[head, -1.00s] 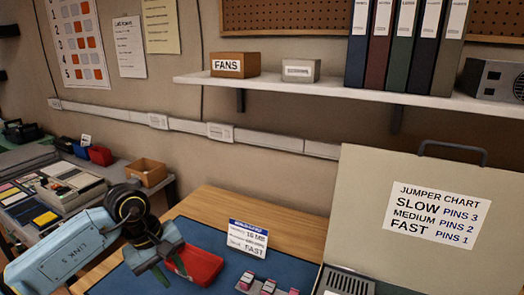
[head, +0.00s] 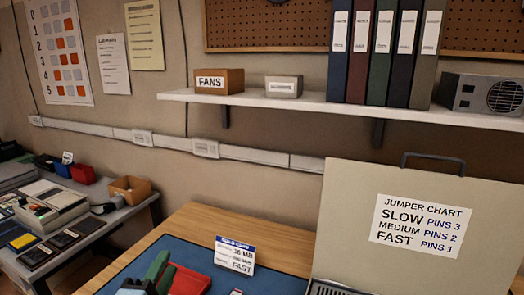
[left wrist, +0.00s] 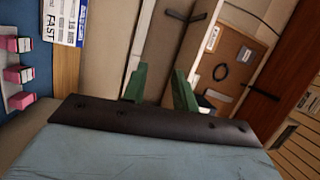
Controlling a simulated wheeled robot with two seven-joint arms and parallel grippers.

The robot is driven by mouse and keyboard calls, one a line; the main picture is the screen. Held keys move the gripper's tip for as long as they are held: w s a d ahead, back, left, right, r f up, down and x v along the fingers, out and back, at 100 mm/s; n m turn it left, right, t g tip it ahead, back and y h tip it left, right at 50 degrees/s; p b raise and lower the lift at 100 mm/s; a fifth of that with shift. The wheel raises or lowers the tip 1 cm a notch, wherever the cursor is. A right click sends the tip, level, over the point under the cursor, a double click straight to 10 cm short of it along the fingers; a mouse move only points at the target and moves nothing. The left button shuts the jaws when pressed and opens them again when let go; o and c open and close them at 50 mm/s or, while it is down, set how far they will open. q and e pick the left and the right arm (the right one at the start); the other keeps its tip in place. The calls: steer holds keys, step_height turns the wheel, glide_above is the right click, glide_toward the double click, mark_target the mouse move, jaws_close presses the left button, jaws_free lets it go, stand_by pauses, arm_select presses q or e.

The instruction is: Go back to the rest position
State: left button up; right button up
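My left gripper (head: 158,274) shows at the bottom edge of the head view, low in the picture, and most of its arm is out of frame. Its green fingers appear just left of a red tray (head: 190,281); I cannot tell whether they touch it. In the left wrist view the two green fingers of the gripper (left wrist: 160,88) stand apart with nothing between them. My right gripper is in neither view.
A blue mat (head: 262,282) lies on the wooden table (head: 200,222) with a printed card (head: 234,255) on it. An open case lid (head: 345,235) with a jumper chart stands at right. Pink-topped pieces (left wrist: 18,75) show in the wrist view. A cluttered side bench (head: 75,238) is at left.

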arm_select(q)
steer(key=s+a+f+n+g+y, duration=0.3)
steer(key=s+a+f+n+g, duration=0.15)
steer(key=f+n, duration=0.4)
steer(key=s+f+n+g+h, duration=0.1)
steer(key=s+f+n+g, duration=0.4)
steer(key=s, duration=0.4)
steer(key=s+f+n+g, duration=0.2)
steer(key=s+f+g, duration=0.4)
steer(key=s, duration=0.4)
step_height(320, 180, down, 26)
steer(key=s+d+g, duration=0.1)
steer(key=s, duration=0.1)
steer(key=s+a+f+g, duration=0.1)
steer(key=s+a+f, duration=0.2)
steer(key=s+f, duration=1.1)
steer(key=s, duration=0.2)
steer(key=shift+s+f, duration=0.2)
steer(key=shift+s, duration=0.15)
